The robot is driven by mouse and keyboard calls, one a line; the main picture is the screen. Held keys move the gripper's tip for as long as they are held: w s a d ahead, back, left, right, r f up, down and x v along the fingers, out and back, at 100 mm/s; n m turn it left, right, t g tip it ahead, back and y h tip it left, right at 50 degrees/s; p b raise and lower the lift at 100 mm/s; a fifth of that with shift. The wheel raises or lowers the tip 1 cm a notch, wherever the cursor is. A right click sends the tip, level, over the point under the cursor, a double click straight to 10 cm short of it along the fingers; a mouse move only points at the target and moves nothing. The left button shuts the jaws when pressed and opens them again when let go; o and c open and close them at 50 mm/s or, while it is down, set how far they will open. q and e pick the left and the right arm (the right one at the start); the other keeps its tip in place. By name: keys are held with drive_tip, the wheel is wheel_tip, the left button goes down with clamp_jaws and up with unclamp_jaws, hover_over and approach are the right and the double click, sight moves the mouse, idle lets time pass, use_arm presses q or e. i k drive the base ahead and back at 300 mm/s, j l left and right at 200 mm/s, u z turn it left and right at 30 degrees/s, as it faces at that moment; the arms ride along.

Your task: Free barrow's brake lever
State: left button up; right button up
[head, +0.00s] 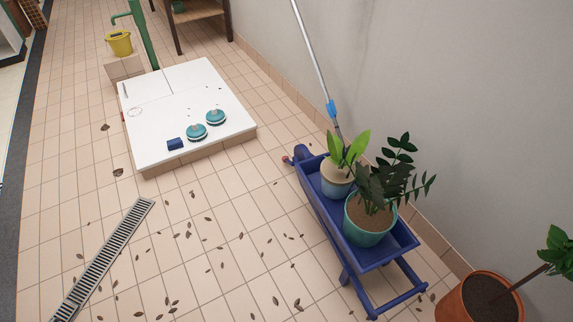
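The blue barrow (314,200) stands by the wall at the right, its long side running from the middle down to the lower right. Two blue handles end at the near lower right. Neither of my grippers is in view.
A low white platform (165,100) holds two teal round brushes and a blue block. A long-handled pole (314,60) leans by the wall behind the barrow. A terracotta pot (478,297) stands near the handles. Leaf-strewn tiles left of the barrow are otherwise open, with a drain grate (103,260).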

sight(285, 159)
drive_tip(key=i+j+z, duration=0.1)
drive_tip(key=z, duration=0.3)
drive_tip(key=i+j+z, duration=0.1)
drive_tip(key=z, duration=0.3)
drive_tip(key=j+z, duration=0.25)
drive_tip(key=z, duration=0.2)
drive_tip(key=i+j+z, duration=0.15)
drive_tip(key=j+z, duration=0.15)
drive_tip(key=j, duration=0.75)
drive_tip(key=j+z, duration=0.3)
drive_tip(key=j, duration=0.75)
